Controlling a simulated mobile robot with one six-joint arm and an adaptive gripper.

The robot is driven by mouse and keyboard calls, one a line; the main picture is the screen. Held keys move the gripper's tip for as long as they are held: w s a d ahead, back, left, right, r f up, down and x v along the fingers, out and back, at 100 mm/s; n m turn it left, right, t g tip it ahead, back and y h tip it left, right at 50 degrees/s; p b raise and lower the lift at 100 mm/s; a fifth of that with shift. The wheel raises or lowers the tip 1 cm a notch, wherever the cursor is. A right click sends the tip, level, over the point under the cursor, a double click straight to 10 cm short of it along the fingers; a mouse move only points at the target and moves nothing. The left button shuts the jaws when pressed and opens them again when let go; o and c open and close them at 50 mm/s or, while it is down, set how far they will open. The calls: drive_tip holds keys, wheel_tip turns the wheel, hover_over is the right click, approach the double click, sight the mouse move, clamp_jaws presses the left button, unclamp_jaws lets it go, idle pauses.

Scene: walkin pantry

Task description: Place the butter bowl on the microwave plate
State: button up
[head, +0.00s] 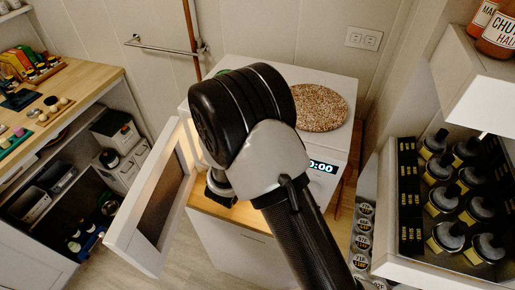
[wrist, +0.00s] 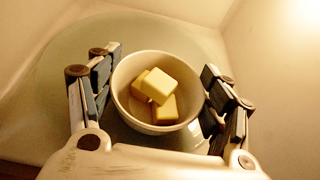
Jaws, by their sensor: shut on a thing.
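The butter bowl (wrist: 157,119) is a white bowl with several pale yellow butter pieces (wrist: 157,88) in it. My gripper (wrist: 160,92) is shut on the bowl, with one finger against each side, in the wrist view. The round, glassy microwave plate (wrist: 58,62) lies below and behind the bowl; I cannot tell whether the bowl touches it. In the head view, the white microwave (head: 341,160) stands with its door (head: 157,205) swung open to the left. My arm hides its opening, the bowl and my gripper's fingers there.
A round speckled board (head: 319,106) lies on top of the microwave. A wooden counter (head: 85,85) with small items is at the left. A shelf with several yellow-and-black jars (head: 443,201) is close on the right. The microwave's inner walls (wrist: 262,40) enclose the plate.

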drive_tip(key=shift+a+r, duration=0.1)
drive_tip(key=shift+r, duration=0.05)
drive_tip(key=shift+f, duration=0.2)
drive_tip(key=o, duration=1.3)
drive_tip(key=shift+s+a+r, duration=0.1)
drive_tip(key=shift+s+r, duration=0.15)
drive_tip(key=shift+r, duration=0.05)
drive_tip(key=p+v, duration=0.2)
drive_tip(key=v, duration=0.9)
drive_tip(key=shift+s, duration=0.25)
